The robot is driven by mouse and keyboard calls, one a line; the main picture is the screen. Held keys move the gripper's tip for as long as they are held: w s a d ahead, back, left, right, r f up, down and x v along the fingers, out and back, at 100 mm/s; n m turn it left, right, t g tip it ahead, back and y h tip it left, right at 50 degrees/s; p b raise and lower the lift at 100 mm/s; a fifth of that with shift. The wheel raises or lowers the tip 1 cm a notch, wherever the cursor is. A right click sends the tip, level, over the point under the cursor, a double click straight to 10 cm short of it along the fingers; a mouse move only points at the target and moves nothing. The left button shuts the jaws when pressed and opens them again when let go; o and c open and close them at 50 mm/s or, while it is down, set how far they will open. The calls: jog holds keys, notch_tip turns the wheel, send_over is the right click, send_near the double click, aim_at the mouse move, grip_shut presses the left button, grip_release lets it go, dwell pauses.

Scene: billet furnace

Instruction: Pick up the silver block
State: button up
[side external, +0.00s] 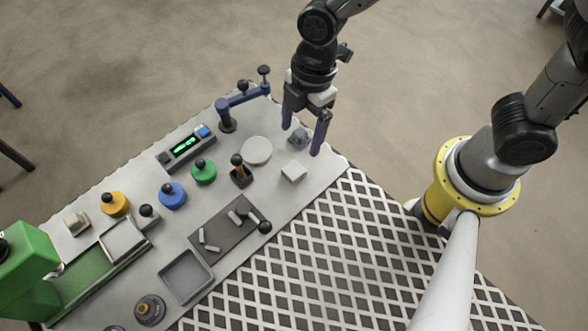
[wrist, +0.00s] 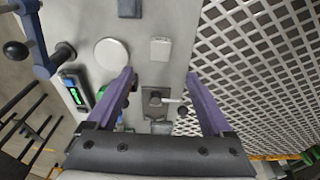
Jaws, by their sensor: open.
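A pale silver block (side external: 294,171) sits on the grey worktop near its edge with the grating. In the wrist view this block (wrist: 160,48) lies just above the gap between my fingertips. A darker grey block (side external: 299,138) sits close by and shows between my fingers in the side view. It also shows at the top of the wrist view (wrist: 129,8). My gripper (side external: 301,140) is open and empty, pointing down, with its purple fingers apart. It also spans the lower wrist view (wrist: 160,76). It appears to be above the worktop, touching neither block.
A round pale disc (side external: 257,150) and a wooden-handled lever (side external: 238,171) stand left of the pale block. A blue clamp-like post (side external: 228,118) stands behind. A dark plate (side external: 222,230) holds small metal bars. The white grating (side external: 340,250) is clear.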

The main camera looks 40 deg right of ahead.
aim_at(294, 170)
jog(key=f, duration=0.4)
jog(key=a+f, duration=0.1)
jog(key=f, duration=0.6)
jog(key=shift+a+f, duration=0.3)
jog(key=shift+f, duration=0.05)
jog(key=shift+r, duration=0.1)
grip_shut()
